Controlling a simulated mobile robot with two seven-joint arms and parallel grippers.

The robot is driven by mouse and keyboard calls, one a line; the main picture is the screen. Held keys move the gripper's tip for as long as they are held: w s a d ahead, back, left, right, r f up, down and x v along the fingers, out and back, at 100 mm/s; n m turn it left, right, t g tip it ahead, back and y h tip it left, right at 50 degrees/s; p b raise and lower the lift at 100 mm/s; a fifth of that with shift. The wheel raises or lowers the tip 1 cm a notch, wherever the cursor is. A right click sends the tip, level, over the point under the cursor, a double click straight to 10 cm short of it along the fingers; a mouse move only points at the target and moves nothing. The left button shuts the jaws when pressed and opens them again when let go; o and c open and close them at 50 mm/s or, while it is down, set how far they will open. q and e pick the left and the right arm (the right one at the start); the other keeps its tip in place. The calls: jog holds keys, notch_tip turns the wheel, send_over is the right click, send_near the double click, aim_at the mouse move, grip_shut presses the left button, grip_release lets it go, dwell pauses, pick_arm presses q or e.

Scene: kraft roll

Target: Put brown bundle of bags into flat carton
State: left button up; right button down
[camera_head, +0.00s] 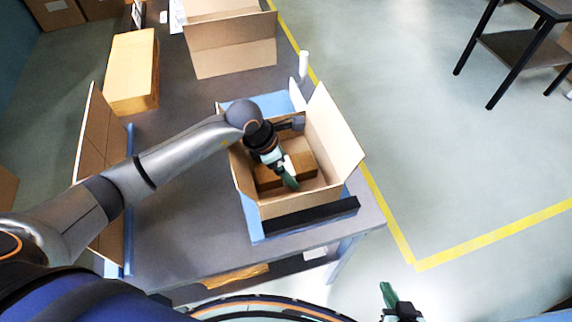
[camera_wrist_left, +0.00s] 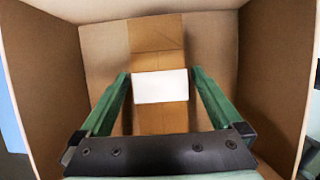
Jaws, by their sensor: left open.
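The open carton (camera_head: 283,208) stands on the table with its flaps spread outward. The brown bundle (camera_head: 302,162) lies on the carton floor. In the left wrist view the bundle (camera_wrist_left: 157,120) shows a white band or label across it. My left gripper (camera_head: 289,177) reaches down into the carton over the bundle. In the left wrist view its green fingers (camera_wrist_left: 159,76) are apart, one on each side of the bundle, with gaps visible. My arm hides part of the bundle in the head view. My right gripper (camera_head: 392,296) is at the bottom edge, away from the table; its jaw opening is unclear.
The grey table (camera_head: 200,240) carries a tan block-like stack (camera_head: 132,72), another open carton (camera_head: 232,50) and an upright brown panel (camera_head: 100,165) at the left. A black bar (camera_head: 310,216) lies along the carton's near side. A dark-legged table (camera_head: 515,45) stands far right.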

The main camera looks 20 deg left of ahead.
pick_arm(q)
jog(key=shift+r, duration=0.1)
jog(key=v, duration=1.2)
